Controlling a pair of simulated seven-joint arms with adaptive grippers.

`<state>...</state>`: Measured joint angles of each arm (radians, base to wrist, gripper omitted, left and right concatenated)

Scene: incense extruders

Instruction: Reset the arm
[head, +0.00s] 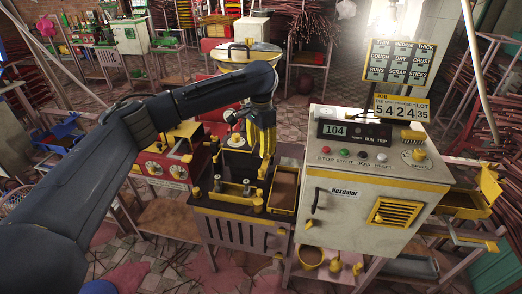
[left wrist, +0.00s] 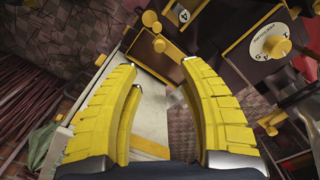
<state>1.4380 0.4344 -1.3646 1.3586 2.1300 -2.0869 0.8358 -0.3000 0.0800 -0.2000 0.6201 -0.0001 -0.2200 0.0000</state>
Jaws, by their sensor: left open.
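My left arm reaches in from the left in the head view. Its yellow-fingered gripper (head: 262,143) hangs over the back of the dark extruder bench, left of the white control machine (head: 370,165). In the left wrist view the same gripper (left wrist: 157,75) shows its two curved yellow fingers spread apart, with nothing between them. My right gripper is not in view.
The white machine has a display reading 104, coloured buttons and a yellow vent. A red machine (head: 165,160) stands left of the bench. A brown-filled tray (head: 284,190) lies between bench and white machine. A lidded drum (head: 246,55) stands behind.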

